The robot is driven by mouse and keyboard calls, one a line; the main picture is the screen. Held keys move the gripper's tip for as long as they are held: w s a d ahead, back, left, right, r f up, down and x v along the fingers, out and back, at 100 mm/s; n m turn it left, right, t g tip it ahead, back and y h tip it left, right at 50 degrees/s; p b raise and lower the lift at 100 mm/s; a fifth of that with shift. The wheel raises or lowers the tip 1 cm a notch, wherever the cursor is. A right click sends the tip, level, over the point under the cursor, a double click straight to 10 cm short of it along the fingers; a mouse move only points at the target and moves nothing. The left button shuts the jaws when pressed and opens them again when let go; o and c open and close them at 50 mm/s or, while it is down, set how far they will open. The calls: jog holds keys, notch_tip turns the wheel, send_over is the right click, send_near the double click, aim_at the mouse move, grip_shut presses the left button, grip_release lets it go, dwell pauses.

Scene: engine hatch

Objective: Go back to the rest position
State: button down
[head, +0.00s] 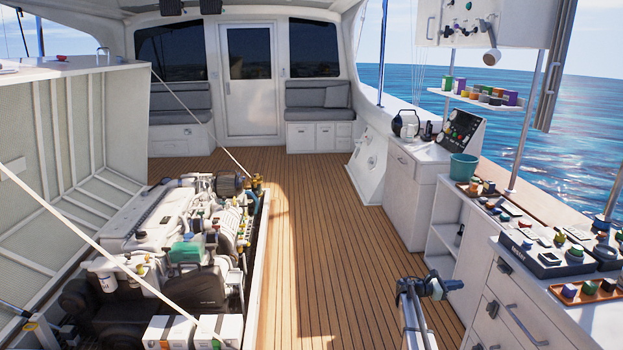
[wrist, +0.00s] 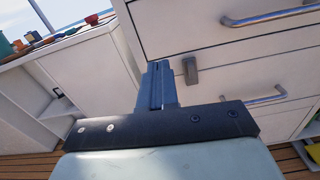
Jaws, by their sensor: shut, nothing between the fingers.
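My gripper (wrist: 158,85) is shut and empty in the wrist view, its fingers together in front of white drawer fronts (wrist: 220,30). In the head view my arm rises at the bottom right, in front of the drawer cabinet (head: 520,310). There the gripper end is small, and its fingertips are hard to make out. The fingers overlap the drawers in the wrist picture; I cannot tell whether they touch. No rest position is marked in either view.
The open engine hatch (head: 52,140) with the engine (head: 170,230) is at left. A counter with trays of small parts (head: 585,291) runs along the right. A drawer handle (wrist: 270,16) and a latch (wrist: 190,70) are close to the fingers. The plank floor (head: 310,230) is clear in the middle.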

jog(key=s+a+f+m+g+y, duration=0.1)
jog(key=s+a+f+m+y, duration=0.75)
jog(key=s, duration=0.45)
jog(key=s+a+f+m+g+y, duration=0.1)
jog(key=s+a+f+m+y, duration=0.4)
jog(key=s+a+f+m, duration=0.55)
jog(key=s+a+f+g+y, duration=0.1)
jog(key=s+a+f, duration=0.2)
jog(key=s+a, duration=0.5)
jog(key=s+a+f+n+g+y, duration=0.1)
jog(key=s+a, duration=0.7)
jog(key=s, duration=1)
jog(key=s+a+f+g+y, duration=0.2)
jog(key=s+a+f, duration=0.4)
jog(key=s+a, duration=0.3)
jog(key=s, duration=0.4)
jog(key=shift+n+g, duration=0.4)
